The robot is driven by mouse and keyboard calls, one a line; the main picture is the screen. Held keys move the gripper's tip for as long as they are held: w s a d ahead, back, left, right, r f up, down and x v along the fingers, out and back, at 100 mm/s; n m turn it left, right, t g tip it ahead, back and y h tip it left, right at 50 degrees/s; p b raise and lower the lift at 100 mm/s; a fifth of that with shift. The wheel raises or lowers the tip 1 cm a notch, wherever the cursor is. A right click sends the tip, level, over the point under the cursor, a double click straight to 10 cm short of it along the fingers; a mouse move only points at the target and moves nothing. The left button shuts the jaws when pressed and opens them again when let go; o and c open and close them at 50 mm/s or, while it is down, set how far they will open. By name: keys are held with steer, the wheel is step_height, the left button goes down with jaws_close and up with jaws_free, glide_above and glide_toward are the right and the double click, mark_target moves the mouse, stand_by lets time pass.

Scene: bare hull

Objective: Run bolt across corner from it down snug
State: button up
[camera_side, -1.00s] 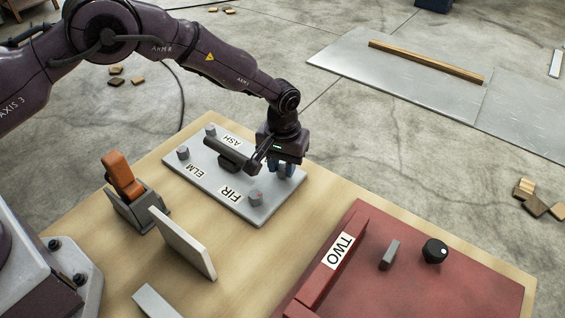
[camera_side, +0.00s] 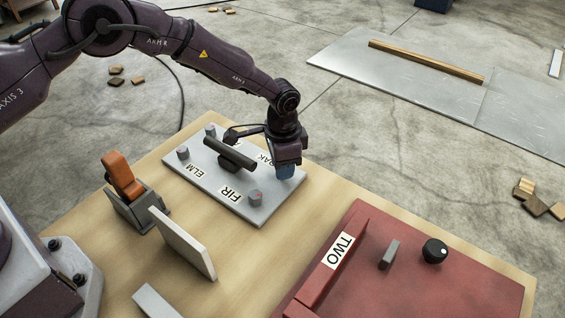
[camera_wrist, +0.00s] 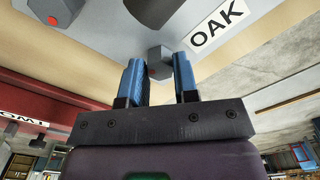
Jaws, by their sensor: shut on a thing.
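A grey plate (camera_side: 222,187) lies on the wooden table with a bolt near each corner and labels. The ELM bolt (camera_side: 183,153), the FIR bolt (camera_side: 255,198) and an upper bolt (camera_side: 210,130) stand clear. My gripper (camera_side: 285,173) points down at the right corner, diagonally across from ELM. A dark cylindrical handle (camera_side: 230,152) stands mid-plate. Whether the bolt's head touches the plate is hidden.
An orange block in a grey holder (camera_side: 130,205) and an upright pale panel (camera_side: 183,243) stand left of the plate. A red panel marked TWO (camera_side: 455,285) with a black knob (camera_side: 434,251) is at the right. Table between them is clear.

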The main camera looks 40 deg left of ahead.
steer(key=m, duration=0.6)
steer(key=shift+m, duration=0.4)
stand_by(0.3)
steer(key=o, duration=0.9)
steer(key=shift+o, duration=0.2)
steer(key=shift+r, duration=0.15)
step_height(320, 180, up, 13)
